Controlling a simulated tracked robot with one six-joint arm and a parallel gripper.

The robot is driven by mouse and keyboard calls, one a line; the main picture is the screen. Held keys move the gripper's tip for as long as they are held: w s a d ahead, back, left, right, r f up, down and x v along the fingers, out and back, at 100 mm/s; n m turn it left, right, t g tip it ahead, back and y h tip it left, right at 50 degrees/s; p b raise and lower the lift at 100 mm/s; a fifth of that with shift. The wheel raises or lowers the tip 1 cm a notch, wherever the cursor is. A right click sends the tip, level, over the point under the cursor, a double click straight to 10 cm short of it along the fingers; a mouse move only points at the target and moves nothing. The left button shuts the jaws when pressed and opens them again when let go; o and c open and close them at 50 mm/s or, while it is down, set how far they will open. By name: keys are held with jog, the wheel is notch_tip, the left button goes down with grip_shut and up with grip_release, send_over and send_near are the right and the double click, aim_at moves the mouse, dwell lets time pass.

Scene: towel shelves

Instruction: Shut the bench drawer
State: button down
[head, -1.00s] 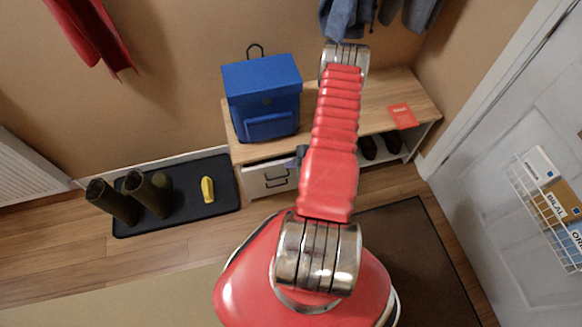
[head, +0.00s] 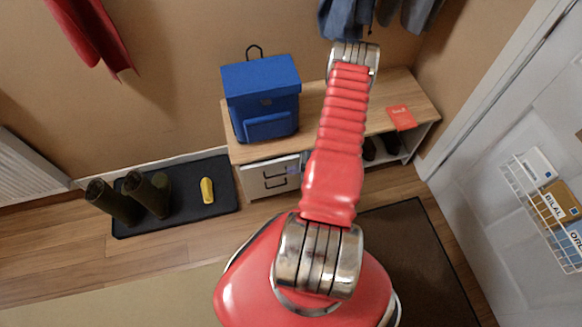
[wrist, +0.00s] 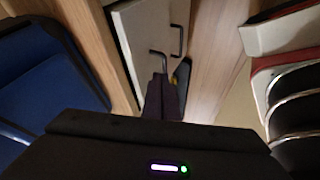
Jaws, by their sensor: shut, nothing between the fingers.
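The bench drawer (head: 268,178) has a pale front with dark bar handles, under the left part of the wooden bench (head: 390,95). In the wrist view, the drawer front (wrist: 143,28) stands slightly out from the bench, with a narrow dark gap behind its edge. My gripper (wrist: 163,80) is shut and empty, its dark fingertips close to the lower handle in the picture. I cannot tell if they touch. In the head view my arm hides most of the gripper.
A blue backpack (head: 262,98) stands on the bench above the drawer. A red card (head: 402,117) lies on its right end, with shoes below. Boots (head: 150,194) and a yellow object (head: 207,190) are on a dark mat (head: 190,218) to the left.

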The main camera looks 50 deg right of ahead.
jog(key=v, duration=0.8)
jog(key=shift+r, duration=0.15)
